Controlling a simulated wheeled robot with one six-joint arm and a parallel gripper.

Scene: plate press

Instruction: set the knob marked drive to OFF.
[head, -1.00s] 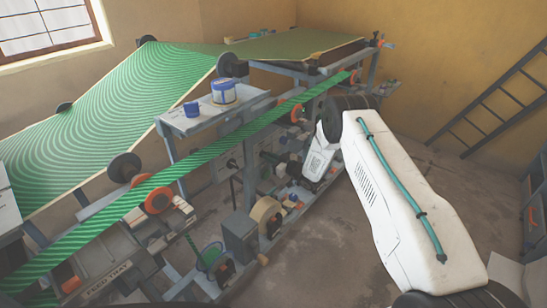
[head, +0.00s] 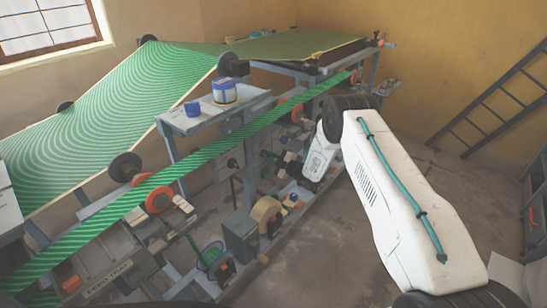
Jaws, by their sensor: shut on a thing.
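The press (head: 240,230) is a long grey frame with a green striped web (head: 200,155) running over it. My gripper (head: 291,167) is at the end of my white arm, low against the side of the press, below the web. It is small and partly hidden by my wrist. Its jaws are shut on a small part there, which looks like a knob. The knob marked drive cannot be made out: no marking or OFF position can be read in the head view.
A grey shelf (head: 207,126) holds a blue-and-white tin (head: 225,92) and a blue pot (head: 193,108). Orange rollers (head: 158,199) sit along the web. A dark ladder (head: 495,100) leans on the right wall. The floor (head: 335,245) in front of the press is clear.

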